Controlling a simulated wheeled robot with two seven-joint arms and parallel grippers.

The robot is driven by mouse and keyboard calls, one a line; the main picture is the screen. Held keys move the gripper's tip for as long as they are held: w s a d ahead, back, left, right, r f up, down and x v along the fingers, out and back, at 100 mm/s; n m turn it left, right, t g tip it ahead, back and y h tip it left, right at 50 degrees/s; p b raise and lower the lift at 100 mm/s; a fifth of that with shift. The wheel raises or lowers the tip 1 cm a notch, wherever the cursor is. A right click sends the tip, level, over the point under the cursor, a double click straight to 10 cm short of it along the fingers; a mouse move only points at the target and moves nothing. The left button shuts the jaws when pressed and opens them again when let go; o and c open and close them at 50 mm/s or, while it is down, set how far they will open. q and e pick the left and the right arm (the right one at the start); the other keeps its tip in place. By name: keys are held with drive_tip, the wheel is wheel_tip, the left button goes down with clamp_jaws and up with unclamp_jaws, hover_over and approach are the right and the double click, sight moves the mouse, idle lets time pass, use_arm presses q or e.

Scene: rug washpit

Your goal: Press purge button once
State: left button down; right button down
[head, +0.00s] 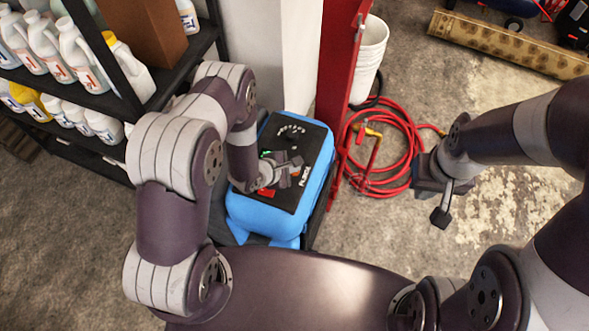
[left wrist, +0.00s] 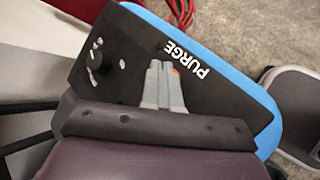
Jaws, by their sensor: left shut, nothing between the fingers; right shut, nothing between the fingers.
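The blue machine (head: 318,165) has a black control panel (head: 310,140) with white PURGE lettering, which also reads clearly on the panel in the left wrist view (left wrist: 100,25). My left gripper (head: 292,166) is shut and empty over the panel, its fingertips beside the PURGE lettering. In the left wrist view the closed fingers (left wrist: 166,68) cover part of the panel. A small orange bit (left wrist: 177,71) shows at the fingertips, probably the purge button, mostly hidden. I cannot tell whether the fingers touch it. My right gripper (head: 440,212) is shut and empty, away to the right over the floor.
A dark knob (left wrist: 94,58) sits on the panel. A red upright post (head: 338,70) stands right behind the machine, with a coiled red hose (head: 412,150) and a white bucket (head: 369,60) beyond. Shelves of bottles (head: 75,50) are at left. A rolled rug (head: 510,45) lies at back right.

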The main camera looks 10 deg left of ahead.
use_arm(q)
drive_tip(key=shift+f+b, duration=0.3)
drive_tip(key=shift+f, duration=0.1)
drive_tip(key=shift+r, duration=0.1)
idle(0.4)
drive_tip(key=shift+r+p, duration=0.8)
drive_tip(key=shift+p, duration=0.05)
wheel_tip(320, 180, up, 5)
drive_tip(key=p, duration=0.4)
drive_tip(key=shift+p, duration=0.3)
idle(0.3)
